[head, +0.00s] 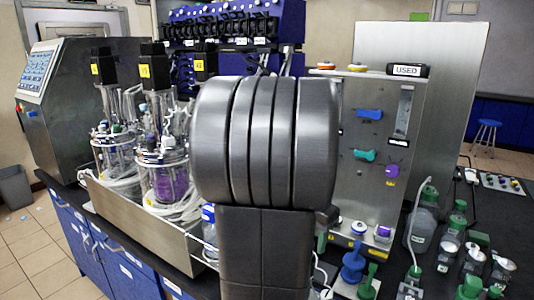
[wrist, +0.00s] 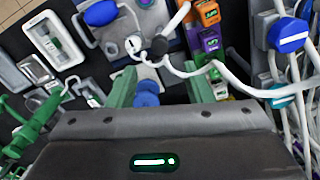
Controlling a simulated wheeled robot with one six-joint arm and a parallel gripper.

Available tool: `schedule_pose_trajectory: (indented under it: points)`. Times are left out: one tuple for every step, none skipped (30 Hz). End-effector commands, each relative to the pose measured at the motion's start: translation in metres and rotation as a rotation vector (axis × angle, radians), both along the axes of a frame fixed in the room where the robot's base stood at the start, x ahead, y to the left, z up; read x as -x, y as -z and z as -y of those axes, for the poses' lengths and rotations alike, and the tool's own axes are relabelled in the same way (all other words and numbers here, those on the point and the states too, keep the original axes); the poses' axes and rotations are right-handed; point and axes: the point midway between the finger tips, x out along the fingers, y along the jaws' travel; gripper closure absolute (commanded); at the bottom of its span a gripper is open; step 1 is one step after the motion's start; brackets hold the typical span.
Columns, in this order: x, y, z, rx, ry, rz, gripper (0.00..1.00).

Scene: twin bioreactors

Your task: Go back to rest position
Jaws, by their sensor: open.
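My gripper (wrist: 158,88) shows in the wrist view, with two green fingers set apart and open. A blue knob-like piece (wrist: 147,92) shows in the gap between the fingers; I cannot tell how far below them it sits, and the fingers do not appear closed on it. In the head view my own arm fills the middle, and the gripper is hidden behind it.
Two glass bioreactors (head: 165,178) stand left of my arm in a metal tray (head: 133,207). A metal panel (head: 372,130) with coloured connectors stands to the right. Bottles (head: 424,222) crowd the right bench. White tubing (wrist: 225,75) crosses near the fingers in the wrist view.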

Motion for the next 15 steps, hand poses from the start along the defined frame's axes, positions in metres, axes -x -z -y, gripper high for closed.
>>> schedule_pose_trajectory:
  points:
    - [0.000,0.011,0.000,-0.001,0.000,-0.005,0.54]
    - [0.001,0.017,0.000,-0.001,0.000,-0.006,0.54]
    - [0.001,0.025,0.000,-0.001,0.000,-0.006,0.54]
    - [0.001,0.031,0.000,-0.001,0.000,-0.005,0.54]
    - [0.001,0.037,0.000,-0.001,0.000,-0.006,0.54]
    - [0.001,0.045,0.000,-0.001,0.000,-0.005,0.54]
    - [0.001,0.050,0.000,-0.001,0.000,-0.005,0.54]
    - [0.001,0.055,0.000,-0.001,0.000,-0.006,0.54]
    - [0.001,0.061,0.000,0.000,0.000,-0.004,0.54]
    - [0.001,0.065,0.000,0.000,0.000,-0.004,0.54]
    - [0.001,0.069,0.000,0.000,0.000,-0.004,0.54]
    - [0.001,0.074,0.000,0.000,0.000,-0.004,0.54]
    - [0.001,0.078,0.000,0.000,0.000,-0.004,0.54]
    - [0.001,0.080,0.000,0.000,0.000,-0.003,0.54]
    - [0.000,0.083,0.000,0.000,0.000,-0.001,0.54]
